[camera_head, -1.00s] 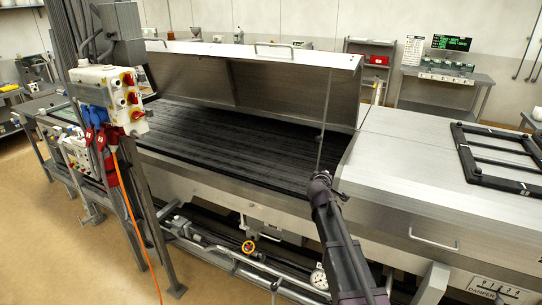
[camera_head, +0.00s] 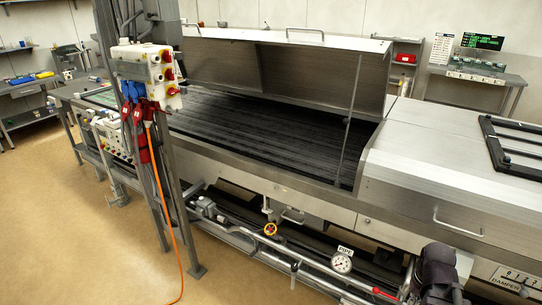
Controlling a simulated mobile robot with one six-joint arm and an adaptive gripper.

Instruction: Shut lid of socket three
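A pale switch and socket box (camera_head: 140,66) hangs on the grey post at the left, with red fittings (camera_head: 169,74) down its right side. Blue (camera_head: 132,112) and red (camera_head: 141,113) plugs or connectors hang under it. A lower pale box (camera_head: 108,135) with small red parts sits behind the post. I cannot read which socket is number three, nor tell whether its lid is open. A dark part of my arm shows at the lower right, well away from the boxes. No gripper fingers show.
The dryer hood (camera_head: 300,55) stands raised over the dark conveyor bed (camera_head: 270,125), with a thin stay on its right. An orange cable (camera_head: 167,215) runs down to the floor. Pipes and a gauge (camera_head: 341,262) line the machine's front. The floor (camera_head: 90,240) at left is clear.

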